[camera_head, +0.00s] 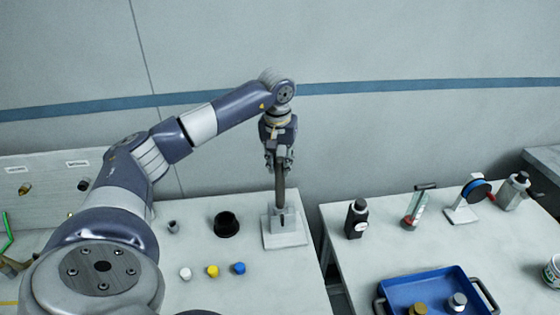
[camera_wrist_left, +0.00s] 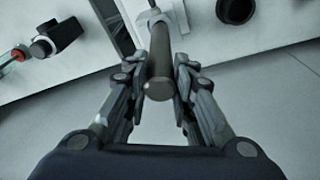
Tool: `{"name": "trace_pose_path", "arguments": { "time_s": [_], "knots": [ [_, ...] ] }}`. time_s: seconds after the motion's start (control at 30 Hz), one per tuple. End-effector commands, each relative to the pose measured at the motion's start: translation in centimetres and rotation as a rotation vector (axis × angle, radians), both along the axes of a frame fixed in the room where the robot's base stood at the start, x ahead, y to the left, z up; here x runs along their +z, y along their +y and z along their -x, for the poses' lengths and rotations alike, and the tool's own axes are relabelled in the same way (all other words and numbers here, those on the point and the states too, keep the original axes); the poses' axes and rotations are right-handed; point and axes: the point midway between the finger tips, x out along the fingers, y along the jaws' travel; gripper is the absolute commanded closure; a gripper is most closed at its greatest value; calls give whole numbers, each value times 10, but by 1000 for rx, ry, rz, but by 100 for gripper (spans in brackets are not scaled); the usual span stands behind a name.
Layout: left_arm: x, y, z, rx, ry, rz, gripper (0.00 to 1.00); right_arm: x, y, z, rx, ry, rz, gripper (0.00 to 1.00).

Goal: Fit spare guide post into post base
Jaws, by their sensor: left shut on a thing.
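The spare guide post (camera_head: 280,190) is a dark grey round rod, held about upright. My left gripper (camera_head: 279,162) is shut on its upper part, and the fingers sit on both sides of it in the left wrist view (camera_wrist_left: 157,72). The post base (camera_head: 285,238) is a pale block on a flat plate at the right edge of the left table. The post's lower end meets the top of the block; I cannot tell how deep it sits. The left wrist view shows the post (camera_wrist_left: 160,50) running toward the base (camera_wrist_left: 178,15). My right gripper is not in view.
A black round cup (camera_head: 227,226) and a small grey piece (camera_head: 173,227) stand left of the base. White, yellow and blue (camera_head: 238,268) caps lie in front. Across a gap, the right table holds a black bottle (camera_head: 356,220) and a blue tray (camera_head: 430,284).

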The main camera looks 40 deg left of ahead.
Motion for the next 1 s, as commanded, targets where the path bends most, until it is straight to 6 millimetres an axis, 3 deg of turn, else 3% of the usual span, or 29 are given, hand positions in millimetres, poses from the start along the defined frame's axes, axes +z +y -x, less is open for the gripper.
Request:
{"name": "trace_pose_path", "arguments": {
  "time_s": [0.07, 0.1, 0.2, 0.57, 0.67, 0.77, 1.0],
  "knots": [
    [0, 0, 0, 1, -1, 1, 100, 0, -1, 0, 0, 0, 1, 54],
    [0, 0, 0, 1, 0, 0, 74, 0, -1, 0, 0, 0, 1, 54],
    [0, 0, 0, 1, 0, 0, 56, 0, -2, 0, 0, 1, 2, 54],
    [3, 0, 0, 1, 0, 0, 56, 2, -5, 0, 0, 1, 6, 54],
    [14, 0, 0, 0, -1, 0, 56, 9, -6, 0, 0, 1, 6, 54],
    [27, -1, 0, 0, -7, 0, 56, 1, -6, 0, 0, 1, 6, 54],
    [78, -5, 7, 1, -7, 0, 56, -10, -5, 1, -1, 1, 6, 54]
  ]
}}
